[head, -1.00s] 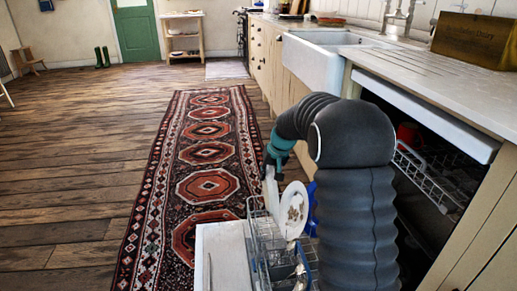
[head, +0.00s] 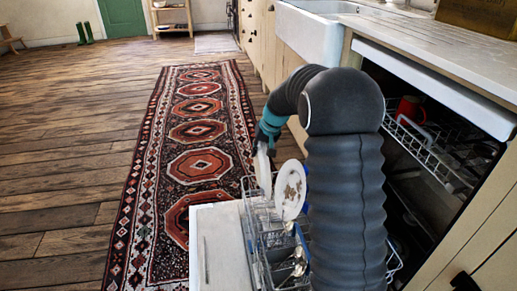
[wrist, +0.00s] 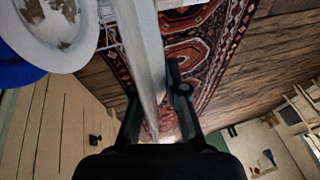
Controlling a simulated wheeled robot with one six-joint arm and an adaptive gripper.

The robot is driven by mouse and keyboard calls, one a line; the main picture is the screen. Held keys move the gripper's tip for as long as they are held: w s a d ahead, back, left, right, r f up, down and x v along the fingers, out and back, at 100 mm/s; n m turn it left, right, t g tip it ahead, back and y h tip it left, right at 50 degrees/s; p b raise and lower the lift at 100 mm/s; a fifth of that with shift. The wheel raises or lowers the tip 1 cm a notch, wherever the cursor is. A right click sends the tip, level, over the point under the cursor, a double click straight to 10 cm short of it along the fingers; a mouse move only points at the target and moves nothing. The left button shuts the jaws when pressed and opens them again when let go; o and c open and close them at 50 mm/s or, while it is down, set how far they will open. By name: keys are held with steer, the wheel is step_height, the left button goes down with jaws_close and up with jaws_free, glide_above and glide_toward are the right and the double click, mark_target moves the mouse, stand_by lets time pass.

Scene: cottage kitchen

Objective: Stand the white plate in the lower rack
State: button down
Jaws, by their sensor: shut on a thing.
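The white plate (head: 262,173) is held on edge, nearly upright, over the far left part of the lower rack (head: 250,226). My gripper (head: 267,144) is shut on its upper edge. In the wrist view the plate (wrist: 146,50) shows edge-on between my gripper's fingers (wrist: 158,112). The plate's lower edge reaches about the height of the rack's rim or below it; I cannot tell whether it touches the wires. The lower rack is pulled out over the open dishwasher door (head: 207,245). My arm hides the rack's right side.
A brown-stained plate (head: 291,190) stands on edge in the rack, close right of the held plate. A blue dish (wrist: 14,68) is beside it. Cutlery (head: 298,262) sits nearer. The upper rack (head: 430,152) holds a red mug (head: 411,109). Cabinets (head: 262,55) line the right.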

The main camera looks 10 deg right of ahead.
mark_target(258, 176)
steer(key=shift+f+b, duration=4.05)
steer(key=shift+f, duration=1.9)
steer(key=c, duration=1.1)
jaws_free()
steer(key=shift+c, duration=0.2)
steer(key=v, duration=1.2)
